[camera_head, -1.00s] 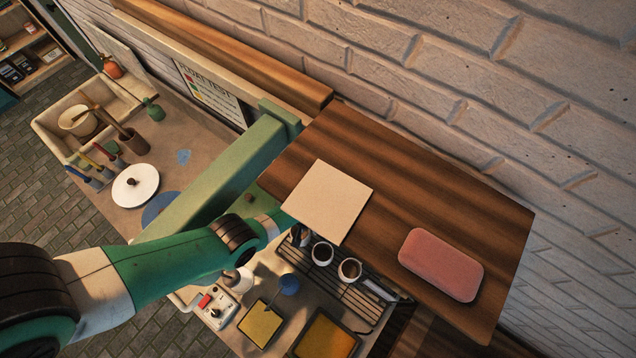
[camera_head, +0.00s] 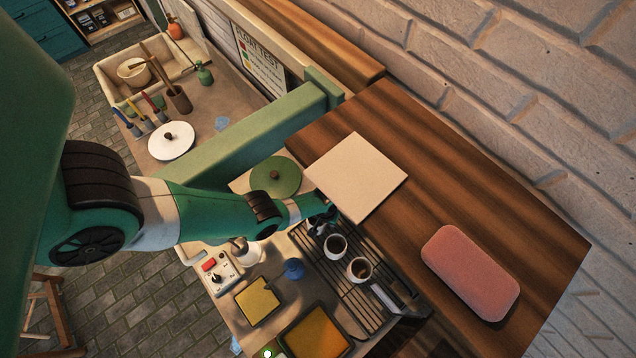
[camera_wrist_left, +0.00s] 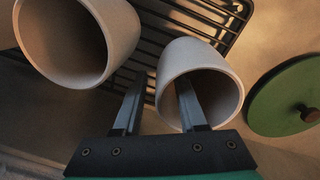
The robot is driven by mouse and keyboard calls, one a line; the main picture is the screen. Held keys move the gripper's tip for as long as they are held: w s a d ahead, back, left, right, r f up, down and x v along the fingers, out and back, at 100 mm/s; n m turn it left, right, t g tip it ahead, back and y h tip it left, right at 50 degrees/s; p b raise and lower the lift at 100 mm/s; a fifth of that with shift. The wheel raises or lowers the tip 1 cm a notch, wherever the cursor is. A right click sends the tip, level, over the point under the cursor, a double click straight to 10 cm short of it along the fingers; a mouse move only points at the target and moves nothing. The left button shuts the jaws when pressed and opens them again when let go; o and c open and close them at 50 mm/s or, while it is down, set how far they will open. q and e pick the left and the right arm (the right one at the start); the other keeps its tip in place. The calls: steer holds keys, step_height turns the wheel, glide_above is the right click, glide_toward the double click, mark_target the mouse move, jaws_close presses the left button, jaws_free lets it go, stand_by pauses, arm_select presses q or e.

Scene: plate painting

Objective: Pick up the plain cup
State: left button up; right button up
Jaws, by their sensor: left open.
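In the head view, two pale cups with dark insides, one nearer (camera_head: 360,271) and one farther (camera_head: 336,249), stand on a black wire rack (camera_head: 351,297). My left gripper (camera_head: 322,214) is at the rack's upper left end, partly hidden by the shelf board. In the left wrist view, my left gripper (camera_wrist_left: 160,78) is open at a plain pale cup (camera_wrist_left: 223,106). One finger reaches into its mouth and the other is outside its left wall. Another pale cup (camera_wrist_left: 110,52) is close on the left. Neither visible cup surface shows a pattern. My right gripper is not in view.
A wooden shelf (camera_head: 430,190) overhangs the rack, with a pale tile (camera_head: 356,176) and a pink block (camera_head: 470,272) on it. A green lid (camera_head: 276,176) lies beside a green beam (camera_head: 230,148). Yellow tiles (camera_head: 257,302) lie in front.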

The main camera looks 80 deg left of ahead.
arm_select(q)
steer(key=shift+r, duration=0.1)
steer(key=shift+c, duration=0.3)
jaws_close()
stand_by(0.9)
